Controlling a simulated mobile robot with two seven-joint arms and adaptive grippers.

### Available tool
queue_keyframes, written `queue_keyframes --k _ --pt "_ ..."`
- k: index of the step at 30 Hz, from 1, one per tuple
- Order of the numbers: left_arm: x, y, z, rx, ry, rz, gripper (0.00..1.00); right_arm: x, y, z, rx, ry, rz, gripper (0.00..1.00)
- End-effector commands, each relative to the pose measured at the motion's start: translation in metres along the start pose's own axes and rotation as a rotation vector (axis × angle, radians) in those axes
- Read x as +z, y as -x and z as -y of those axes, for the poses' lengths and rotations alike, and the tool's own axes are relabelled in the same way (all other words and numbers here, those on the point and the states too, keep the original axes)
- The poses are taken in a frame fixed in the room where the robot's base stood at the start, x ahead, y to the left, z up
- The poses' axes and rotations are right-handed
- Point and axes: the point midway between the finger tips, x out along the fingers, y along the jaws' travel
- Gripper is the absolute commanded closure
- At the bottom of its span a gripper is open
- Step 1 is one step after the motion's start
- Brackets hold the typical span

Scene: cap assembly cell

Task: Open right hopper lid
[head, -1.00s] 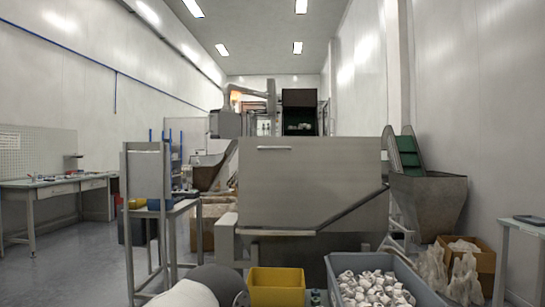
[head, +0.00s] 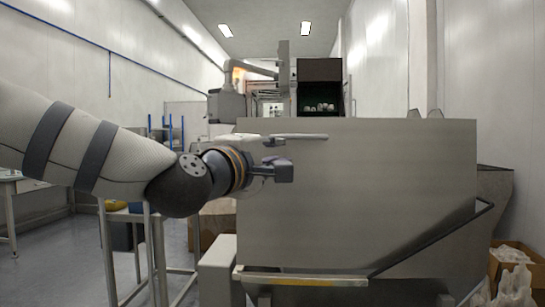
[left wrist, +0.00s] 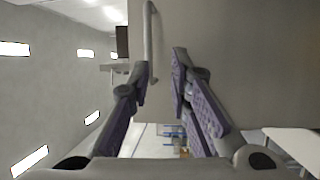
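The hopper lid is the large flat grey panel (head: 380,185) that fills the middle and right of the head view and stands upright. Its pale bar handle (head: 308,136) is near the upper left corner. My left gripper (head: 287,168) is at the panel's left part, just below the handle in the picture. In the left wrist view the left gripper (left wrist: 161,62) has its fingers apart with nothing between them. The handle (left wrist: 151,40) runs just ahead of the left-hand fingertip; I cannot tell whether they touch. My right gripper is not in view.
A slanted dark bar (head: 435,237) crosses the hopper front at the right. A worktable (head: 130,215) stands under my left arm. A cardboard box (head: 515,268) with plastic bags is at the lower right. Grey floor (head: 60,255) shows at the lower left.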

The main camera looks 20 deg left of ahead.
Motion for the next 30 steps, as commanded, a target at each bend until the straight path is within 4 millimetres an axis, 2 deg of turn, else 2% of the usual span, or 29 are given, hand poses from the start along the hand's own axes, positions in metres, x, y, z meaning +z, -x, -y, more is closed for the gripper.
queue_keyframes --k 2,5,12,18,22,29,30 --pt "-0.001 -0.001 -0.011 0.02 0.014 -0.002 0.82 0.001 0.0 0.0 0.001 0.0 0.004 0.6" --pt "-0.001 -0.014 -0.011 0.021 0.015 -0.004 0.82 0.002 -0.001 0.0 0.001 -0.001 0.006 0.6" --pt "-0.001 -0.076 -0.01 0.018 0.014 -0.003 0.82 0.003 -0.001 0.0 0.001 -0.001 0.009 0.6" --pt "-0.001 -0.11 -0.012 0.019 0.012 -0.003 0.82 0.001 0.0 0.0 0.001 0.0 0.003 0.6" --pt "-0.001 -0.119 -0.013 0.019 0.013 -0.002 0.82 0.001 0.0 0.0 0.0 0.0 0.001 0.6" --pt "-0.001 -0.12 -0.012 0.019 0.013 -0.002 0.82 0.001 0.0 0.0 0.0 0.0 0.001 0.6" --pt "-0.001 -0.12 -0.012 0.019 0.013 -0.002 0.86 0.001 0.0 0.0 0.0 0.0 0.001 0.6"
